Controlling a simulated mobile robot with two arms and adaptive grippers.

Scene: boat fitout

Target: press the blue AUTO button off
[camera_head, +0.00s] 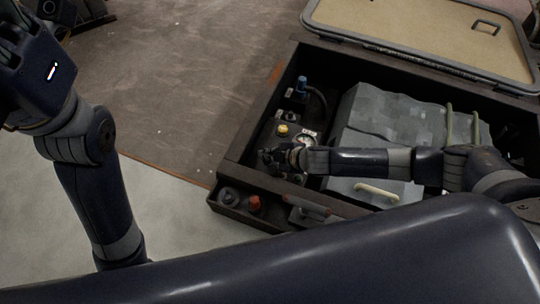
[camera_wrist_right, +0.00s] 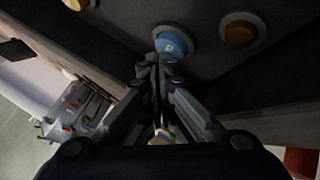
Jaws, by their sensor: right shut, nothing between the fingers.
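The blue button (camera_wrist_right: 174,44) is round, with a pale letter-like mark and a light ring, on a dark panel in the right wrist view. My right gripper (camera_wrist_right: 165,62) is shut and empty, its tips at the button's lower edge in the picture. I cannot tell whether they touch it. In the head view my right gripper (camera_head: 272,158) is over the panel in the open box, and the blue button is not distinguishable there. My left gripper (camera_head: 14,32) is partly in view at the top left, its fingers unclear.
An orange-brown button (camera_wrist_right: 240,33) is beside the blue one, and a yellow button (camera_head: 283,130) is farther up. A gauge (camera_head: 303,139), a blue-topped fitting (camera_head: 302,83) and a grey ribbed cover (camera_head: 390,120) are in the box. A red knob (camera_head: 254,203) is at the front.

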